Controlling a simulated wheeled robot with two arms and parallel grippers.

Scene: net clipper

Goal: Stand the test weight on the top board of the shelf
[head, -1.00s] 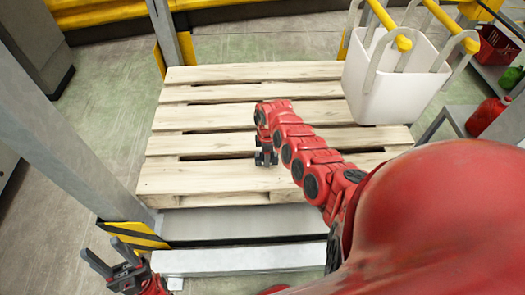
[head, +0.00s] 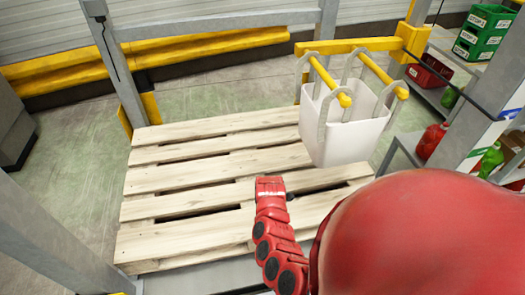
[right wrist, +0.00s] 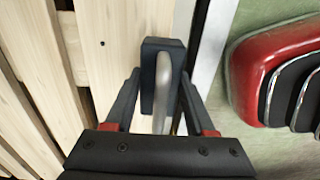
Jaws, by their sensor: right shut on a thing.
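In the right wrist view, a dark block with a pale grey curved handle, which looks like the test weight (right wrist: 149,75), sits between the fingers of my right gripper (right wrist: 162,80). The gripper is shut on it, with pale pallet boards beneath. In the head view my right arm hides most of that gripper and the weight. My left gripper is out of view. Shelving with boards (head: 478,158) stands at the right edge of the head view, partly cut off. I cannot tell which board is its top one.
A wooden pallet (head: 185,178) fills the middle. Green crates (head: 482,32), a red crate (head: 430,72) and a red jug (head: 431,140) are at the right. Grey posts frame the pallet.

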